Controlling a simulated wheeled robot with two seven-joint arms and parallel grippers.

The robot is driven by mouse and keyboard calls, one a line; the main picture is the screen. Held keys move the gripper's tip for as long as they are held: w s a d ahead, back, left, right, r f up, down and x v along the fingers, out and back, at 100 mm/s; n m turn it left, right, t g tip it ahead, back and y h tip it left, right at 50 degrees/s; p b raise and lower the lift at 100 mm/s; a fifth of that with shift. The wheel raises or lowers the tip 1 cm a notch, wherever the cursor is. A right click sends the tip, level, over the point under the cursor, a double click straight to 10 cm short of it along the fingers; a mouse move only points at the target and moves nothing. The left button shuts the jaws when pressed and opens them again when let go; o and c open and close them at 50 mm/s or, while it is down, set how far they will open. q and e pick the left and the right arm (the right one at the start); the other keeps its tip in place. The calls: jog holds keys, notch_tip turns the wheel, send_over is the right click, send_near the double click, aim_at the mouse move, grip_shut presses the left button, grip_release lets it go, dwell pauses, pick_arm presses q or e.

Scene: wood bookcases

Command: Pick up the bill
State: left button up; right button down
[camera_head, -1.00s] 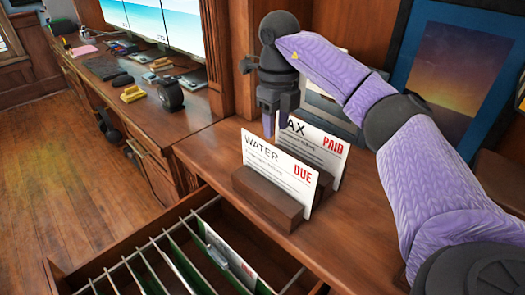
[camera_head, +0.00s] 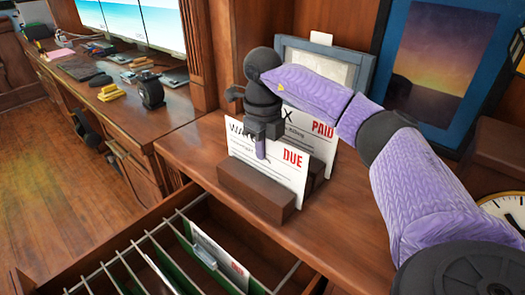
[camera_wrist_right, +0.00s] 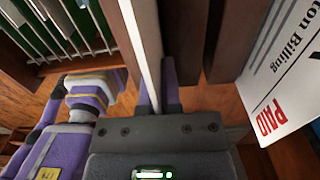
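The white water bill (camera_head: 272,163), marked DUE in red, stands upright in the front slot of a wooden holder (camera_head: 254,196) on the desk. My right gripper (camera_head: 261,147) is at the bill's top edge, one finger in front of its face and the other hidden behind it. In the right wrist view the bill shows edge-on (camera_wrist_right: 141,45) between the two close-set fingers (camera_wrist_right: 158,95), which look closed on it. A second sheet marked PAID (camera_head: 316,141) stands behind; it also shows in the wrist view (camera_wrist_right: 290,75). My left gripper is not in view.
An open drawer (camera_head: 100,272) with metal rails and green hanging folders lies below the desk front. A framed picture (camera_head: 437,72) and a grey frame (camera_head: 325,65) stand behind. A clock (camera_head: 508,212) lies at right. The desk right of the holder is clear.

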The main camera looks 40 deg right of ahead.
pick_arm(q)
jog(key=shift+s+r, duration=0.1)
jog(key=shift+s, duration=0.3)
pick_arm(e)
notch_tip(320, 180, up, 10)
jog(key=p, duration=0.4)
jog(key=shift+f+p, duration=0.2)
jog(key=shift+p, duration=0.2)
jog(key=shift+r, duration=0.25)
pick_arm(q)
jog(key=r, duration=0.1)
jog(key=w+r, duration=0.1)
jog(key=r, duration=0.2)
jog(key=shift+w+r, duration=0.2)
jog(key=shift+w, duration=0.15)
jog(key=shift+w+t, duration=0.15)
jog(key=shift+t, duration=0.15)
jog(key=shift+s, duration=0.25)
